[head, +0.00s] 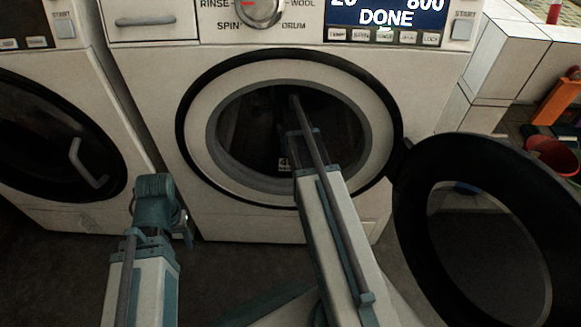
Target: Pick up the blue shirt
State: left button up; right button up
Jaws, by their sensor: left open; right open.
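No blue shirt can be made out; the inside of the drum (262,128) is too dark to show any cloth clearly. My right arm reaches through the round opening of the middle washing machine (235,226). My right gripper (294,112) is inside the dark drum and is open; its fingers are hard to make out, and I cannot tell whether it touches anything. My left gripper (157,190) is open and empty, in front of the machine's lower left side, outside the drum.
The machine's round door (408,215) stands swung open to the right. A second washing machine (60,205) with a shut door (50,140) is at left. A red bowl (552,156) and an orange object (556,100) are at far right. The dark floor (60,270) at lower left is clear.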

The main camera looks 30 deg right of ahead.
jog(key=shift+r, duration=0.1)
jog(key=shift+c, duration=0.3)
grip_shut()
dwell(0.9)
